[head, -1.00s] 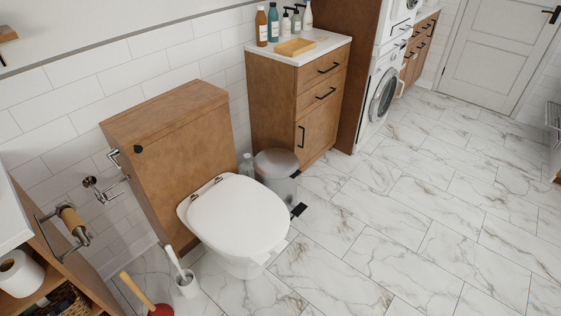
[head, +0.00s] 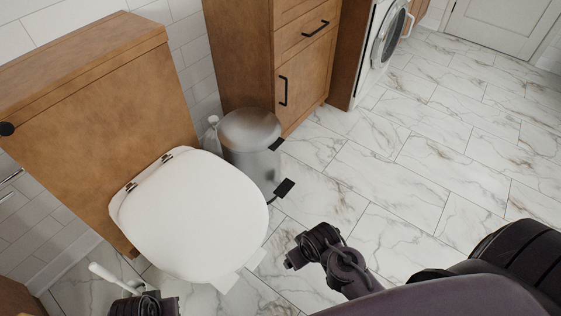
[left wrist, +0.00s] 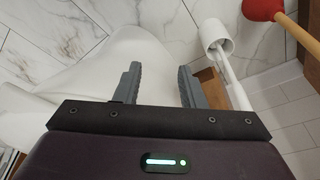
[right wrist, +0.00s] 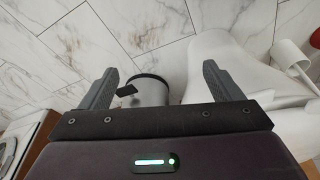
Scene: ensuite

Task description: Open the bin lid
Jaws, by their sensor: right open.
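The bin (head: 250,158) is a silver cylinder on the floor between the toilet and the wooden cabinet. Its round lid (head: 249,129) lies flat and shut on top. A black pedal (head: 284,188) sticks out near the floor at its front. My right gripper (head: 305,249) is in front of the bin, apart from it. In the right wrist view (right wrist: 158,86) its fingers are open and empty, with the bin (right wrist: 150,95) beyond them. My left gripper (left wrist: 158,86) is open and empty over the toilet side; only its top shows in the head view.
The white toilet (head: 190,215) with its lid down stands directly left of the bin. The wooden cabinet (head: 265,60) stands behind it. A toilet brush holder (left wrist: 214,36) and a red plunger (left wrist: 262,9) are near my left gripper. Marble floor to the right is clear.

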